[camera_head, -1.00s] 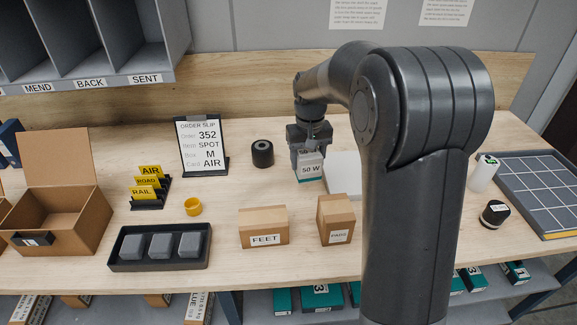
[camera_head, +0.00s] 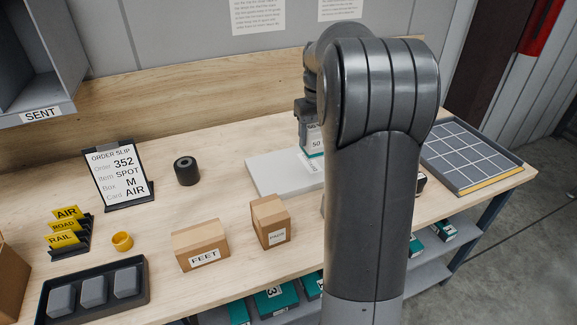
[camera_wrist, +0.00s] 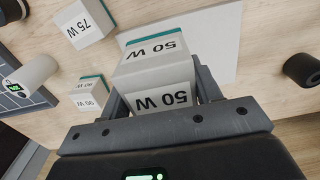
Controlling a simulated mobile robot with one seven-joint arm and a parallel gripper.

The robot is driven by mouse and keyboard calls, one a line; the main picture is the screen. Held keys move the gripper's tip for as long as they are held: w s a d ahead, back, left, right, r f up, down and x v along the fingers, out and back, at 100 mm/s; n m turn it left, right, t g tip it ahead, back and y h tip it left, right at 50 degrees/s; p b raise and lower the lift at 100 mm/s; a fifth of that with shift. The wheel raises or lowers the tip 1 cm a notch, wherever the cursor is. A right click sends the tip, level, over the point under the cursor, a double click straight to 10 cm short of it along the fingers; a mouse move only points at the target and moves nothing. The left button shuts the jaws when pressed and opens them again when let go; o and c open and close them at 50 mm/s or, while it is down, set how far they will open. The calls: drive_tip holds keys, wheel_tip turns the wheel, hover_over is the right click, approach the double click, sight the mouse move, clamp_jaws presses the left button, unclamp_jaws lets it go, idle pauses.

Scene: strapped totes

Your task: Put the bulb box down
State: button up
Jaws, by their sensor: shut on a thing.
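The bulb box (camera_head: 315,142) is a white carton with a teal band, marked 50 W. My gripper (camera_head: 307,112) is shut on it from above. In the wrist view the box (camera_wrist: 158,72) sits between the two fingers of my gripper (camera_wrist: 162,92), with 50 W on two faces. In the head view it is at the far right part of a pale flat slab (camera_head: 268,172), partly hidden by my arm. I cannot tell whether its underside touches anything. The slab also shows beside the box in the wrist view (camera_wrist: 222,40).
In the wrist view a 75 W box (camera_wrist: 84,22), a smaller box (camera_wrist: 88,94) and a white cylinder (camera_wrist: 36,72) stand nearby. A black roll (camera_head: 187,171), the FEET box (camera_head: 201,245) and the PADS box (camera_head: 270,221) stand left of my arm. A gridded tray (camera_head: 470,155) lies right.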

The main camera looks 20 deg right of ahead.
drive_tip(key=shift+w+a+f, duration=1.2)
drive_tip(key=shift+a+f, duration=0.2)
drive_tip(key=shift+f, duration=0.4)
drive_tip(key=shift+w+a+f, duration=1.25)
drive_tip(key=shift+a+f, duration=0.2)
drive_tip(key=shift+f, duration=0.4)
drive_tip(key=shift+w+a+f, duration=1.2)
drive_tip(key=shift+a+f, duration=0.2)
drive_tip(key=shift+f, duration=0.4)
drive_tip(key=o, duration=1)
drive_tip(key=shift+f, duration=0.15)
drive_tip(key=shift+o, duration=0.2)
